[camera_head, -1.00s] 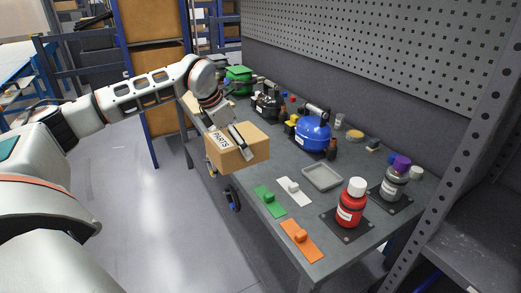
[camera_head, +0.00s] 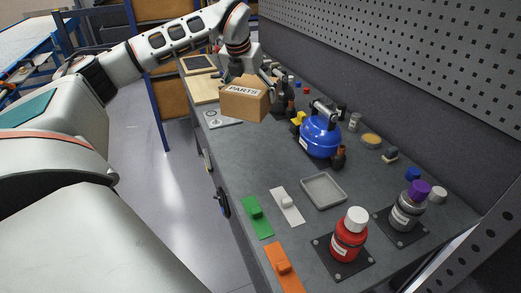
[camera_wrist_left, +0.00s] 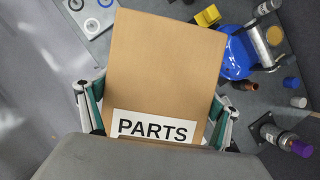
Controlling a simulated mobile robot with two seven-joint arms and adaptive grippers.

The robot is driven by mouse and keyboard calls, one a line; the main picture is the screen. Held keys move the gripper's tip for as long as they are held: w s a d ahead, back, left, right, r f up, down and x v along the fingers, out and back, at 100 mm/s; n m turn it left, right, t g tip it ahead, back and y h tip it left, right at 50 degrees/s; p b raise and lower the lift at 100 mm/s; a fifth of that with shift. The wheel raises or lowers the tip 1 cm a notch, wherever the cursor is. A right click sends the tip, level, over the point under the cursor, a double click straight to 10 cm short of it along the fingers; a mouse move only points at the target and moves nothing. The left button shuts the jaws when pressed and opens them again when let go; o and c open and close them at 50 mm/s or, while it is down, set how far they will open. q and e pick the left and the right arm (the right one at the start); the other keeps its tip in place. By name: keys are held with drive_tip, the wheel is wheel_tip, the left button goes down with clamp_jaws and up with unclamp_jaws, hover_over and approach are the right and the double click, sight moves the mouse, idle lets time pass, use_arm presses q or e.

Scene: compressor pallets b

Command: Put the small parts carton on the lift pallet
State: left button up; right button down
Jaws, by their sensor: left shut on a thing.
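The small parts carton (camera_head: 243,106), a brown box with a white PARTS label, is in my left gripper (camera_head: 246,80) towards the far part of the grey bench. In the left wrist view the carton (camera_wrist_left: 165,60) fills the middle, between the two fingers of my left gripper (camera_wrist_left: 157,112), which are shut on its sides. The head view does not show clearly whether its underside touches the bench. A flat pale wooden board (camera_head: 202,90) lies just left of and beyond the carton; I cannot tell if it is the lift pallet. My right gripper is not in view.
A blue compressor (camera_head: 320,137) and dark bottles stand right of the carton. Nearer are a grey tray (camera_head: 323,190), a red bottle (camera_head: 348,236), a grey bottle (camera_head: 408,208) and flat coloured pieces. A grey plate with round marks (camera_head: 220,118) lies left. The pegboard (camera_head: 400,70) bounds the bench behind.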

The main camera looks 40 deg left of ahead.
use_arm(q)
wheel_tip(320, 180, down, 19)
drive_tip(key=shift+f, duration=0.2)
idle(0.6)
drive_tip(key=shift+f, duration=0.1)
drive_tip(key=o, duration=1.6)
drive_tip(key=shift+s+f, duration=0.1)
drive_tip(key=shift+f, duration=0.05)
drive_tip(key=shift+o, duration=0.8)
